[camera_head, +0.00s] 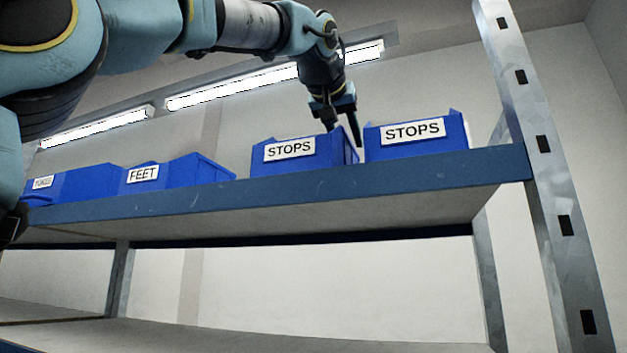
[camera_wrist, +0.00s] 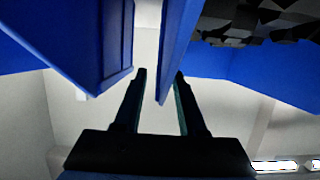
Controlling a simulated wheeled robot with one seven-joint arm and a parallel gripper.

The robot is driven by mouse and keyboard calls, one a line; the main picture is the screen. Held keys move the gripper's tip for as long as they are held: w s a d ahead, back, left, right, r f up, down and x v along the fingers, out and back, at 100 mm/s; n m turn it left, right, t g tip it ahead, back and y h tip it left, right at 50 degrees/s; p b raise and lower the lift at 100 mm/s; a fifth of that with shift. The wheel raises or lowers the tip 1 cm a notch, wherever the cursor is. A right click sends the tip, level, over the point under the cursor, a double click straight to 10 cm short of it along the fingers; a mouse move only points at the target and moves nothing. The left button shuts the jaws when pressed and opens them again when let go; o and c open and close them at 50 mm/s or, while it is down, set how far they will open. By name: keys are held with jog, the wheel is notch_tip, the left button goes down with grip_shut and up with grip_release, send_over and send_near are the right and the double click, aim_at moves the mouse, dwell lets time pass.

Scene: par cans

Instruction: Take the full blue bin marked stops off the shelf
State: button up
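Two blue bins marked STOPS stand side by side on the shelf (camera_head: 270,193), a narrow gap between them. The left STOPS bin (camera_head: 308,159) is also at right in the wrist view (camera_wrist: 240,72), where dark grey pieces (camera_wrist: 262,22) fill it. The right STOPS bin (camera_head: 415,147) appears at left in the wrist view (camera_wrist: 70,42); its inside is hidden. My gripper (camera_head: 345,135) points down over the left STOPS bin's right side. It is open, and in the wrist view its fingers (camera_wrist: 160,75) straddle that bin's side wall. Whether they touch it is unclear.
A blue bin marked FEET (camera_head: 180,172) and another blue bin with a label too small to read (camera_head: 85,184) stand farther left on the shelf. A metal upright (camera_head: 550,170) rises just right of the bins. The lower shelf (camera_head: 250,335) looks bare.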

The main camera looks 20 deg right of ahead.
grip_shut()
jog(key=shift+r, duration=0.1)
dwell(1.2)
